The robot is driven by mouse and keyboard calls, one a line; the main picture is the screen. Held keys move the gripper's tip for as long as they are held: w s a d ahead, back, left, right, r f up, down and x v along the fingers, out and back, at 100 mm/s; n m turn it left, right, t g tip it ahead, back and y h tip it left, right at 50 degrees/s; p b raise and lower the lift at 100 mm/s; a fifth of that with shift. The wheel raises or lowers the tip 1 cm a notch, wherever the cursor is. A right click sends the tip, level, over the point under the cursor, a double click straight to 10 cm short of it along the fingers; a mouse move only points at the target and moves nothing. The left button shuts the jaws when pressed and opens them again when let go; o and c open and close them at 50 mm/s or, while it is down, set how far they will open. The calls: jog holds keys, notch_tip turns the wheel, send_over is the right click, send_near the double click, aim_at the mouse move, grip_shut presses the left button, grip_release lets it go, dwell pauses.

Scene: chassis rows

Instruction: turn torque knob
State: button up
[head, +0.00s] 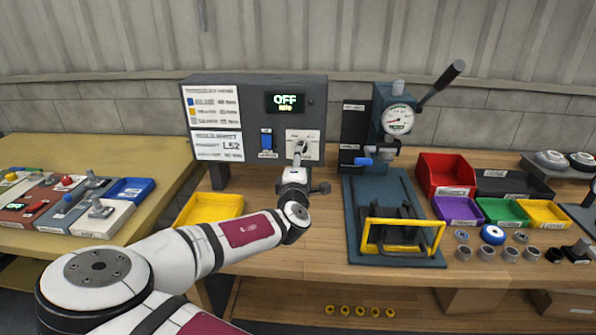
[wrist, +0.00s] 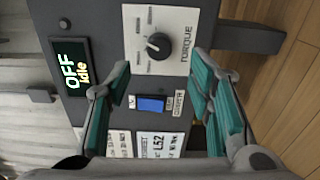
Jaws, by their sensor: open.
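The torque knob (wrist: 158,46) is a dark round knob with a pointer on a white plate marked TORQUE in the wrist view. In the head view my gripper (head: 298,152) is in front of the knob's plate (head: 313,144) and hides the knob. In the wrist view my gripper (wrist: 160,85) is open and empty, its teal fingers apart, with the knob beyond them toward the top of the picture. The control box (head: 255,90) carries the plate, a blue switch (head: 267,141) and a display (head: 286,103) reading OFF and Idle.
A press (head: 397,118) with a raised lever stands right of the box, above a yellow-framed guard (head: 403,222). Coloured bins (head: 447,174) and small parts lie farther right. A yellow tray (head: 210,208) sits left of my forearm. Paper labels cover the box's left side.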

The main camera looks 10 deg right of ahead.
jog(key=shift+v, duration=2.15)
jog(key=s+d+f+m+g, duration=0.8)
jog(key=s+f+m+g, duration=0.15)
jog(key=s+m, duration=0.2)
jog(key=s+a+r+m+g+y+p, duration=0.1)
jog(key=s+a+r+g+y, duration=0.15)
jog(key=s+r, duration=0.45)
jog(key=s+a+r+m+g+y+p, duration=0.1)
jog(key=s+a+r+m+y, duration=0.2)
jog(key=s+r, duration=0.85)
jog(key=s, duration=0.3)
jog(key=s+d+r, duration=0.1)
jog(key=s+r, duration=0.4)
jog(key=s, duration=0.4)
jog(key=shift+s+d, duration=0.15)
jog(key=shift+d, duration=0.05)
